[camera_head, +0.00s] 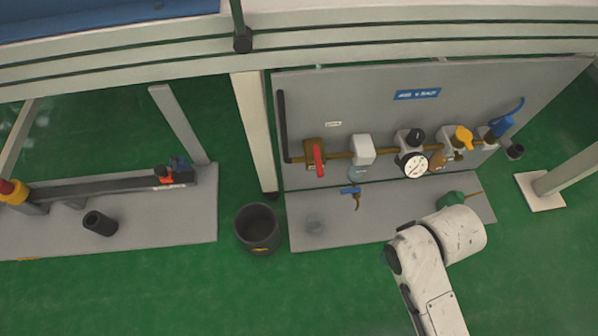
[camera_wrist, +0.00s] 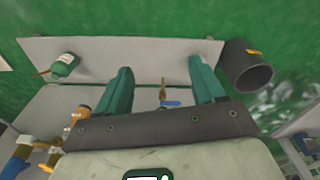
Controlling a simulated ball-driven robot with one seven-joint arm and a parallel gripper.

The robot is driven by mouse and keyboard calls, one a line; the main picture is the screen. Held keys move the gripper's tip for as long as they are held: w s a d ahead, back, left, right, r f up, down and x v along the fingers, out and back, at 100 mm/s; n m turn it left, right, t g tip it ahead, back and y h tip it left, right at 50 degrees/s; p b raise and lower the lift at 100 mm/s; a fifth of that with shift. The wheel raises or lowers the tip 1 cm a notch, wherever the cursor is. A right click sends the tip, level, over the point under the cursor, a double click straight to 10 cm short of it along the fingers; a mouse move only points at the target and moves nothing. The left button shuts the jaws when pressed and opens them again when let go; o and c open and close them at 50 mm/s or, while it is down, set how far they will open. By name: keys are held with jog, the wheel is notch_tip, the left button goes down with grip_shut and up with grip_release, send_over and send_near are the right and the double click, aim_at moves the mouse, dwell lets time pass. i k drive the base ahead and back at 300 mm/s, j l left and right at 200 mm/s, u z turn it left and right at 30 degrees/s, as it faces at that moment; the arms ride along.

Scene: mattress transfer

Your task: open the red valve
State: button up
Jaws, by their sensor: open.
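The red valve (camera_head: 319,160) is a red lever on a brass body at the left end of the pipe on the upright grey panel. The lever hangs roughly downward in the head view. It does not show in the wrist view. My gripper (camera_wrist: 163,82) shows in the wrist view with two teal fingers spread wide apart and nothing gripped between them. In the head view my white arm is at the lower right, right of and apart from the valve, and my fingers cannot be made out there.
A pressure gauge (camera_head: 413,164), a yellow handle (camera_head: 463,137) and a blue handle (camera_head: 503,125) sit further right along the pipe. A blue-handled tap (camera_head: 351,191) is below. A green bottle (camera_head: 452,199) lies on the base plate (camera_head: 300,238). A dark bucket (camera_head: 257,229) stands left.

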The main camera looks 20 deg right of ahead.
aim_at(315, 148)
jog(key=i+j+u, duration=0.55)
jog(key=i+j, duration=0.15)
jog(key=j, duration=0.15)
